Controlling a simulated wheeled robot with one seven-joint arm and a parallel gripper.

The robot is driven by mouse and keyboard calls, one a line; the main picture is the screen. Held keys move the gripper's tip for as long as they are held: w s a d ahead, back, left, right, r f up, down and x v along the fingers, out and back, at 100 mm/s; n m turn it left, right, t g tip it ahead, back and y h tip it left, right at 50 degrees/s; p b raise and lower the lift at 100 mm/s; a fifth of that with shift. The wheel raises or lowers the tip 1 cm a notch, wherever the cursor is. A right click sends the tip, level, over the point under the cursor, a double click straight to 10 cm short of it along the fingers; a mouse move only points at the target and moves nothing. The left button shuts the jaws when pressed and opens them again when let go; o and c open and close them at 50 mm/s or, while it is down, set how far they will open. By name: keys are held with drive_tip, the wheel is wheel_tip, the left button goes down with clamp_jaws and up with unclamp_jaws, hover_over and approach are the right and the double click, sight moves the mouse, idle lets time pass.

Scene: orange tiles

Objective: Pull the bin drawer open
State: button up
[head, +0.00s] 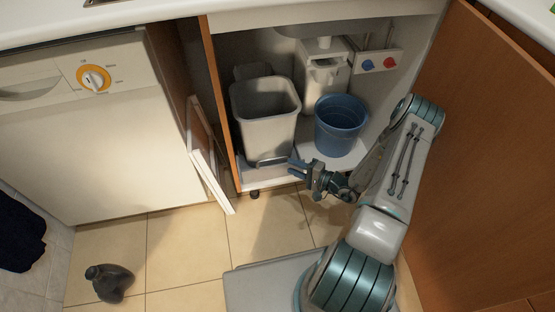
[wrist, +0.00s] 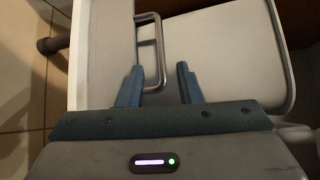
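The bin drawer (head: 262,174) is a low white tray inside the open cabinet, with a grey bin (head: 267,127) standing in it. Its metal handle (head: 272,161) sticks out at the front, and in the wrist view the handle (wrist: 161,60) is a thin U-shaped bar. My gripper (head: 291,165) is at the right end of the handle. In the wrist view my gripper (wrist: 160,72) is open, its two blue fingers apart, with the handle's outer bar appearing between the fingertips. I cannot tell whether a finger touches the handle.
A blue bucket (head: 340,125) and a white container (head: 322,80) stand right of the bin. A white-edged panel (head: 207,155) stands left of the drawer, and a large wooden door (head: 480,165) at right. A dark object (head: 109,282) lies on the tiles. The floor before the cabinet (head: 265,232) is clear.

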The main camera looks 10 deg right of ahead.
sight(274, 159)
drive_tip(key=b+x, duration=0.2)
drive_tip(key=x, duration=0.7)
drive_tip(key=shift+d, duration=0.1)
